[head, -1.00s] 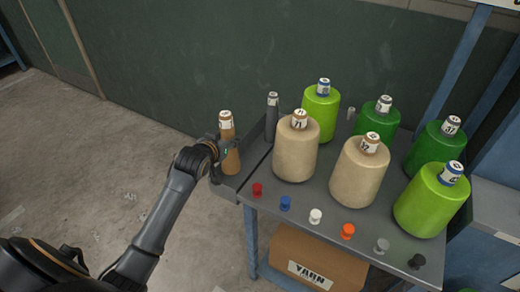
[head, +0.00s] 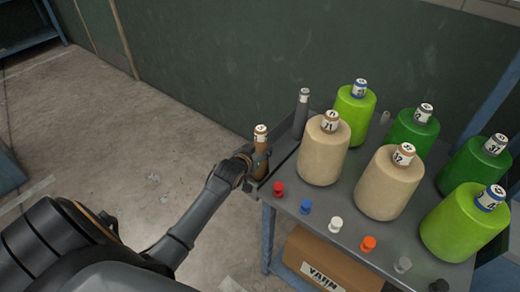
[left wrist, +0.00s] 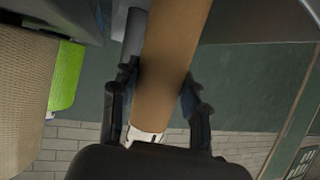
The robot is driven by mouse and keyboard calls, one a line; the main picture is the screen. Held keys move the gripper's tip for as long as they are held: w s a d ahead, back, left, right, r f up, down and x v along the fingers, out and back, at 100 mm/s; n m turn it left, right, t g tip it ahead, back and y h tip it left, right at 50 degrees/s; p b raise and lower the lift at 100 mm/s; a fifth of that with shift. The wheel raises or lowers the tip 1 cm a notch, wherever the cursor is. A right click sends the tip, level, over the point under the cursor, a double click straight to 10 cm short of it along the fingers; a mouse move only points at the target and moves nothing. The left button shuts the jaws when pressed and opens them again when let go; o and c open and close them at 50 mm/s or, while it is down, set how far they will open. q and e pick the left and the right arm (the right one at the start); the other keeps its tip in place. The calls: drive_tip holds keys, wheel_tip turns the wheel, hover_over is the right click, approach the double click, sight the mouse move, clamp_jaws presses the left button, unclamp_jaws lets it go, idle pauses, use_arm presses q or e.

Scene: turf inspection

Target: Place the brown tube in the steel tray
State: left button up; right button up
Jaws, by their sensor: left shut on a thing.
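The brown tube (head: 263,144), with a white-labelled top, is upright in my left gripper (head: 257,163). In the left wrist view, the black fingers (left wrist: 159,95) close on both sides of the tube (left wrist: 172,50). The steel tray (head: 284,153) is a narrow grey trough along the left end of the table. The tube is at the tray's near end; whether its bottom touches the tray floor is hidden by the gripper. A dark grey tube (head: 301,114) stands at the tray's far end and also shows in the left wrist view (left wrist: 135,32). My right gripper is not in view.
Cream yarn cones (head: 323,152) and green ones (head: 355,112) stand on the table right of the tray. Several coloured pegs, including a red one (head: 278,189), line the front edge. A yarn box (head: 330,262) sits below. Floor at left is clear.

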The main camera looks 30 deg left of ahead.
use_arm(q)
drive_tip(key=o, duration=1.1)
drive_tip(key=shift+f, duration=0.1)
drive_tip(key=v, duration=1.2)
